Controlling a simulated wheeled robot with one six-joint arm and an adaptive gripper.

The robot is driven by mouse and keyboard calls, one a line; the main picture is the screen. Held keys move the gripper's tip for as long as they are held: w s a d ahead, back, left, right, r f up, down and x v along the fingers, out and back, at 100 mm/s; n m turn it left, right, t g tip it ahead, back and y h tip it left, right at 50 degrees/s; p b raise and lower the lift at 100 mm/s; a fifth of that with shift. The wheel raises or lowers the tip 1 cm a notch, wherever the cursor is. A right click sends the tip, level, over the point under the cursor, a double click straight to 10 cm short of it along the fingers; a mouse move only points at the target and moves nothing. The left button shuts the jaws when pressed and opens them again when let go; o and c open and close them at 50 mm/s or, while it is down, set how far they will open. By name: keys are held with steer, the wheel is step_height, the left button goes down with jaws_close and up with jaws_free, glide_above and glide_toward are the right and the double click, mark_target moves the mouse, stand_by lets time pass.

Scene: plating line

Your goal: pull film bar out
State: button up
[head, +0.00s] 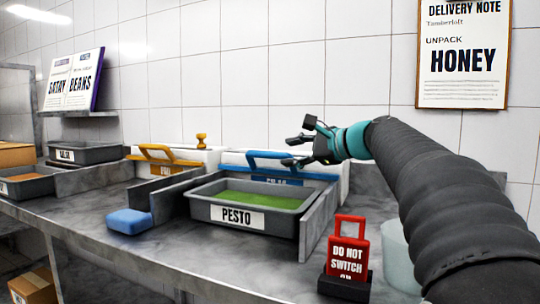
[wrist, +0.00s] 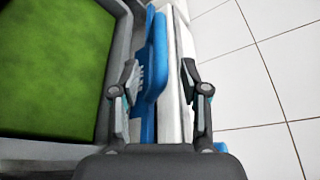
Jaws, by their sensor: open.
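A blue bar with a loop handle (head: 285,156) stands at the front of a white box behind the pesto tray; its lettering is too small to read. A similar yellow bar (head: 165,152) stands to its left. I cannot tell from lettering which is the film bar. My gripper (head: 294,151) is open above the right part of the blue handle. In the wrist view the blue bar (wrist: 155,55) runs between the two spread fingers of my gripper (wrist: 160,76), with a gap on both sides. No grip on it shows.
A grey tray of green pesto (head: 247,201) sits between grey side plates, in front of the blue bar. A blue sponge (head: 129,221) lies left. A red "do not switch on" sign (head: 347,252) and clear container (head: 398,258) stand near my arm. Tiled wall is close behind.

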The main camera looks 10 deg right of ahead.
mark_target(278, 154)
steer(key=x, duration=0.7)
steer(key=shift+w+a+p, duration=0.2)
steer(key=shift+w+p, duration=0.1)
steer(key=shift+w, duration=0.05)
jaws_close()
